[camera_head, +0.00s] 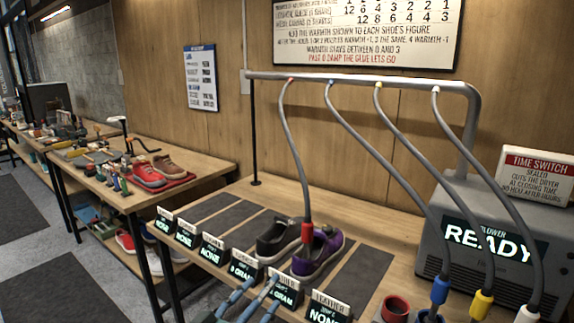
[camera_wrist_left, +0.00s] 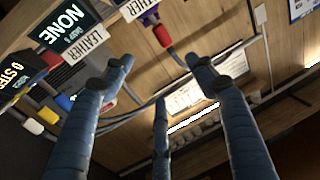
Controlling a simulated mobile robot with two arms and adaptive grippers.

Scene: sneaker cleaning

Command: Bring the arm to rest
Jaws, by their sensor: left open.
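My left gripper (camera_head: 252,288) is at the bottom of the head view, with blue fingers in front of the label stands. In the left wrist view its fingers (camera_wrist_left: 158,72) are spread with nothing between them. A purple sneaker (camera_head: 329,244) stands on the bench beside a dark grey sneaker (camera_head: 275,240). The red nozzle (camera_head: 307,232) on a grey hose hangs at the purple sneaker's opening; how deep it sits is unclear. The red nozzle also shows in the left wrist view (camera_wrist_left: 162,36), apart from the fingers. My right gripper is out of view.
Label stands (camera_head: 329,306) line the bench's front edge close to my fingers. A blower (camera_head: 490,245) reading READY stands right, with blue, yellow and white nozzles before it. A red cup (camera_head: 396,307) stands near the front. Hoses hang from a rail (camera_head: 350,78). Another bench holds red and brown shoes.

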